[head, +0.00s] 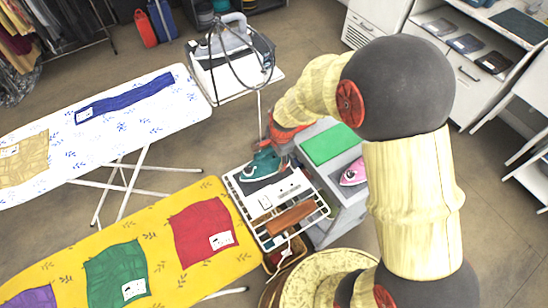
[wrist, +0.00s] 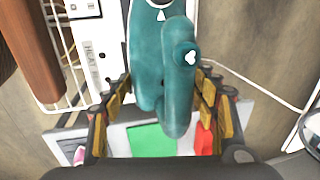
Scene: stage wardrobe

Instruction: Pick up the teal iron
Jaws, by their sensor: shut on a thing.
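The teal iron (head: 262,165) is at the far end of a white wire rack (head: 236,189) in the head view. In the wrist view the teal iron (wrist: 163,65) fills the middle, its handle running between my fingers. My gripper (head: 275,145) reaches it from behind in the head view, its red part beside the iron. In the wrist view my gripper (wrist: 160,100) has yellow-padded fingers on both sides of the handle and is shut on it. I cannot tell whether the iron's base touches the rack.
A brown wooden piece (head: 291,217) and white labelled items lie on the rack. A grey cabinet with a green panel (head: 332,143) and a pink iron (head: 353,173) stands right of it. A yellow ironing board (head: 165,245) is at the left front. A steam iron station (head: 233,62) stands behind.

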